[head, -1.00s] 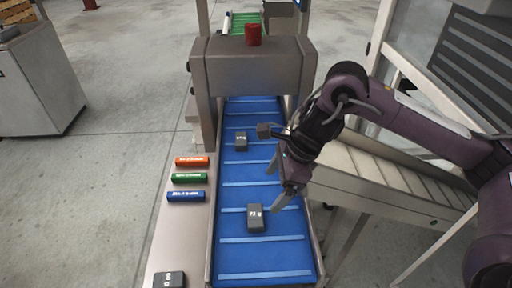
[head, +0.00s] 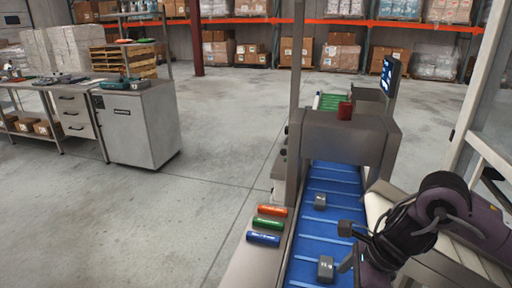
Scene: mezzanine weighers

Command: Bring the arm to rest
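My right arm comes in from the right, bent over the right side of the blue conveyor belt (head: 328,227). My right gripper (head: 352,270) hangs low at the bottom edge of the head view, beside a dark grey block (head: 326,268) on the belt. One finger shows and the rest is cut off by the frame; the fingers were spread a second ago, and nothing shows between them. My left gripper is not in view.
A grey housing (head: 340,135) spans the belt, with a red cylinder (head: 345,110) on top. Orange (head: 272,210), green (head: 269,223) and blue (head: 263,239) tubes lie on the ledge left of the belt. A steel cabinet (head: 138,125) stands left; open floor lies between.

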